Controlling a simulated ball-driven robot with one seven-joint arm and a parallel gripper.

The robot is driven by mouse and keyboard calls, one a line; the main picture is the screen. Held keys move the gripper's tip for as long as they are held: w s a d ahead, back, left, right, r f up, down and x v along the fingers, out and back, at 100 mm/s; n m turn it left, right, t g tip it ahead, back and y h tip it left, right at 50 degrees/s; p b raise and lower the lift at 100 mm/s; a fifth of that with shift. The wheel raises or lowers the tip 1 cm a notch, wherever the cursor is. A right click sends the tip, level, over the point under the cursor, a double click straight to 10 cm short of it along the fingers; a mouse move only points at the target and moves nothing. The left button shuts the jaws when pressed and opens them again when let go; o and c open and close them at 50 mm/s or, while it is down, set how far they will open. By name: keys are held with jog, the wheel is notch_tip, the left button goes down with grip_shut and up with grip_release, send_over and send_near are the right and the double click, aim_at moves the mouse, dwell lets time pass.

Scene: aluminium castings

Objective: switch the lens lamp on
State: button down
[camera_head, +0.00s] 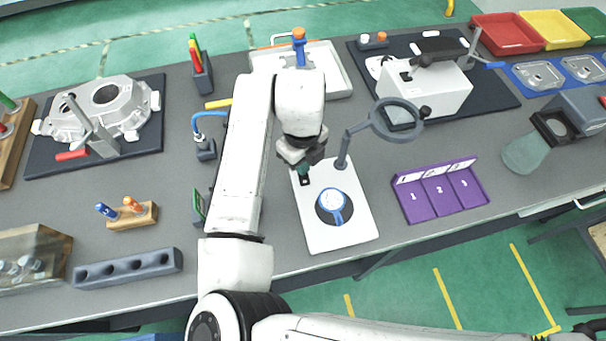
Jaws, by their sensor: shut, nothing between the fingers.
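The lens lamp has a grey ring head (376,124) on a jointed grey arm (343,150). The arm rises from the back of a white base plate (350,228). The ring looks dull, and I cannot tell any light in it. A round dial-like piece with a blue and white face (332,201) lies on the plate. My gripper (303,172) points down over the plate's back left corner, left of the lamp arm. It is shut and empty. A small dark part, perhaps the switch (304,181), shows right at the fingertips; whether they touch it is unclear.
A purple numbered tray (408,203) stands right of the plate. A white machine (440,97) on a dark mat is behind the ring. A blue-hooked stand (205,150) and a small green-faced device (198,207) are left of my arm. The bench front edge is close below the plate.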

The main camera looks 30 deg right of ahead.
jog(key=shift+f+b, duration=0.35)
jog(key=shift+f, duration=0.15)
jog(key=shift+r, duration=0.15)
jog(key=shift+r+p, duration=2.45)
jog(key=shift+r, duration=1)
jog(key=shift+f, duration=0.1)
